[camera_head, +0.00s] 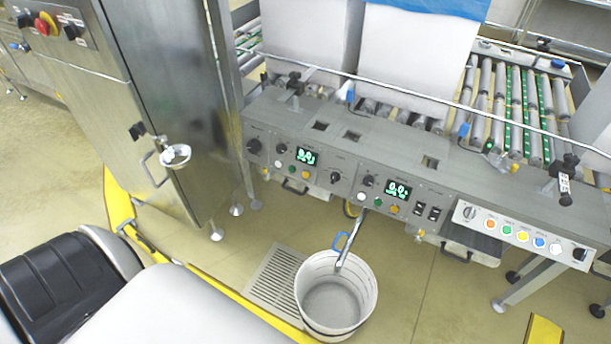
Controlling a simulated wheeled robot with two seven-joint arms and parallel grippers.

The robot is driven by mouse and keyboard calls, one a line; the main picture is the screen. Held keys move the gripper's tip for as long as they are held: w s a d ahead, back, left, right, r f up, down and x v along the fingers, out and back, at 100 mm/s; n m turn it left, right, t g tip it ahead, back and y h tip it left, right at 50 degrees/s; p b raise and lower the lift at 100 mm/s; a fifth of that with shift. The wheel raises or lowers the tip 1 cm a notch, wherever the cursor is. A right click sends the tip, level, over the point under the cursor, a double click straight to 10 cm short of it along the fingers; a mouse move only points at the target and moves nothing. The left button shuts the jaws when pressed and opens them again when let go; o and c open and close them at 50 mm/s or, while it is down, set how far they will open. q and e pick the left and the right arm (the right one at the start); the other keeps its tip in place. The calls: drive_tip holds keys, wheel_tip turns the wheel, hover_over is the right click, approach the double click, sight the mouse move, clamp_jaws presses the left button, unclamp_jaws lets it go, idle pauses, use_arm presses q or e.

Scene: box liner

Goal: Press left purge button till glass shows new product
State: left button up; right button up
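A grey control console runs across the middle in the head view. Its left panel has a lit display (307,156) with small white, green and orange buttons (291,168) below it. A second panel has a lit display (398,188) and a similar row of buttons (378,202). The labels are too small to read, so I cannot tell which button is the left purge button. A metal pipe (346,248) with a blue handle hangs below the console over a white bucket (337,318). I cannot make out a sight glass or product. Neither of my grippers is in view.
A steel cabinet (165,90) stands at left. White boxes (410,70) and roller conveyors (510,100) lie behind a rail. A panel of coloured buttons (520,234) is at right. A floor grate (275,275) lies beside the bucket. Floor at lower right is mostly clear.

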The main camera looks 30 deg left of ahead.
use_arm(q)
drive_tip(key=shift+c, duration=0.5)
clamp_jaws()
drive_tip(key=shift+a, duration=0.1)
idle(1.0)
